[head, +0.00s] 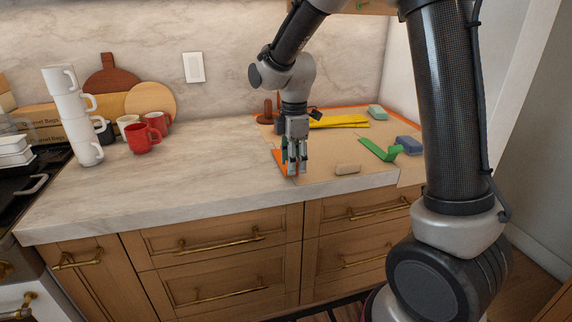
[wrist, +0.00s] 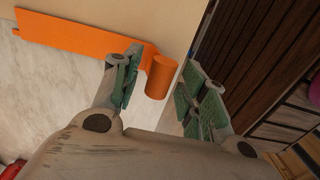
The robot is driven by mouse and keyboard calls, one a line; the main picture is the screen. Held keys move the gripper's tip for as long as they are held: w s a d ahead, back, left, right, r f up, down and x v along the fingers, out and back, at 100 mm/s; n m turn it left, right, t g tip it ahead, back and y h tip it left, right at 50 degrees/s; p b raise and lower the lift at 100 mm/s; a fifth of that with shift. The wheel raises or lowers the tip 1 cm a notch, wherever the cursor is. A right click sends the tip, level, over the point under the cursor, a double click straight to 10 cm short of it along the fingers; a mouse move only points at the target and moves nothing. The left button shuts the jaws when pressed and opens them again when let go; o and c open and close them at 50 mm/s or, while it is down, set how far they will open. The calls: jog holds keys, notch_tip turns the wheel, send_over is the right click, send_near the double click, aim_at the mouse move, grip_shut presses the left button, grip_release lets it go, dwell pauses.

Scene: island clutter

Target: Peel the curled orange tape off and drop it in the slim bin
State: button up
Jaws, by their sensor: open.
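The orange tape (wrist: 85,38) runs as a flat strip along the edge of a tan sheet (wrist: 168,18) on the counter. Its near end is curled up into an orange roll (wrist: 161,77) in the wrist view. My gripper (wrist: 165,88) is open, with the curled end showing between its two green-padded fingers, nearer the left one. I cannot tell whether a finger touches it. In the head view my gripper (head: 296,168) points down over the tape (head: 281,160) near the counter's front edge and hides part of it. I see no slim bin in either view.
On the tan sheet (head: 320,168) are a green bent piece (head: 378,150), a blue block (head: 409,145), a beige block (head: 347,169) and yellow strips (head: 338,121). Stacked white mugs (head: 77,115) and a red mug (head: 144,138) stand left. The counter's middle (head: 200,155) is clear.

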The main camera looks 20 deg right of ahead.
jog(key=shift+c, duration=0.2)
grip_shut()
jog(key=shift+r, duration=2.05)
